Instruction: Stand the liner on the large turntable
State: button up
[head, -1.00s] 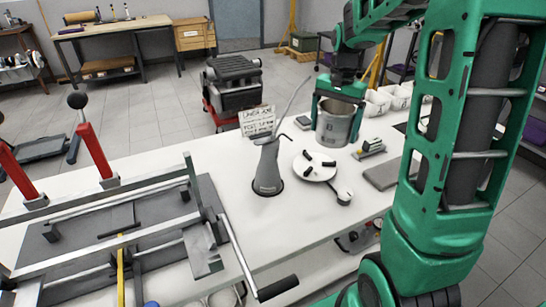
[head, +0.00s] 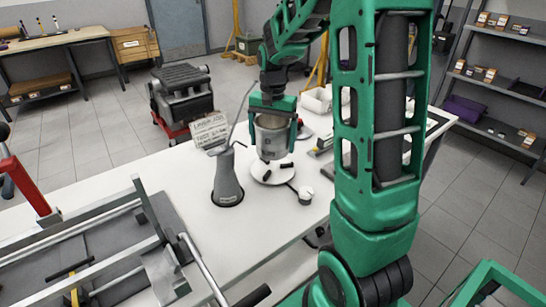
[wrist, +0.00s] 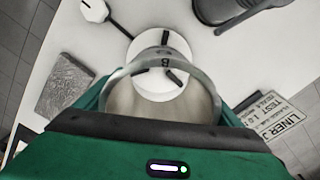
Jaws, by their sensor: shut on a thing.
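The liner (head: 269,143) is a grey metal cylinder, held upright by my gripper (head: 272,127). The gripper's green jaws are shut on its upper part from both sides. The large turntable (head: 262,178) is a round white disc with several dark pads, on the white bench. The liner is over the turntable's back part in the head view and hides some of it; it looks raised, though the gap is hard to judge. In the wrist view, the liner's rim (wrist: 204,75) carries a letter B, and the turntable (wrist: 150,44) shows through and beyond the ring.
A grey can with a thin spout (head: 228,178) stands close left of the turntable, before a lettered sign (head: 210,131). A small pale knob on a rod (head: 305,194) sits at front right. A flat grey block (wrist: 68,86) lies nearby. A metal frame fixture (head: 90,245) fills the bench's left.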

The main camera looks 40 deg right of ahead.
notch_tip(320, 180, down, 6)
jog(key=shift+r, duration=0.1)
dwell(0.4)
jog(key=o, duration=1.2)
notch_tip(320, 180, up, 12)
